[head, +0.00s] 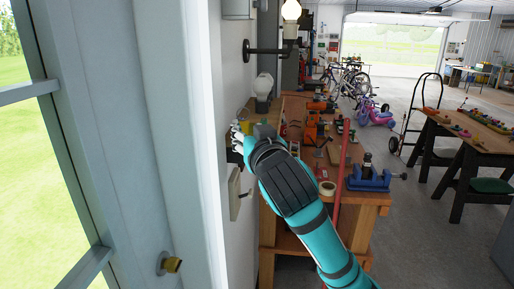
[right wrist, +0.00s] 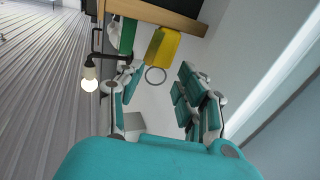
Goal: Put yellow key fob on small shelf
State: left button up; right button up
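The yellow key fob (right wrist: 163,46) is in the right wrist view, overlapping the wooden edge of the small shelf (right wrist: 178,17). Its metal ring (right wrist: 155,75) shows between my right fingers. I cannot tell whether the fob rests on the shelf. My right gripper (right wrist: 160,70) is open, its teal fingers spread apart on either side of the ring, with no finger visibly gripping the fob. In the head view the right gripper (head: 241,139) is beside the wall at the small shelf, and the arm partly hides the shelf. My left gripper is out of view.
A green object (right wrist: 128,36) is beside the fob at the shelf. A lit bulb (right wrist: 89,80) on a black pipe is close to the gripper. Below the arm is a wooden workbench (head: 368,199) with tools and a blue vise (head: 369,179). A window frame is at left.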

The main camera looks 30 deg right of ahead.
jog(key=b+v, duration=0.2)
jog(key=v, duration=0.5)
jog(key=shift+s, duration=0.1)
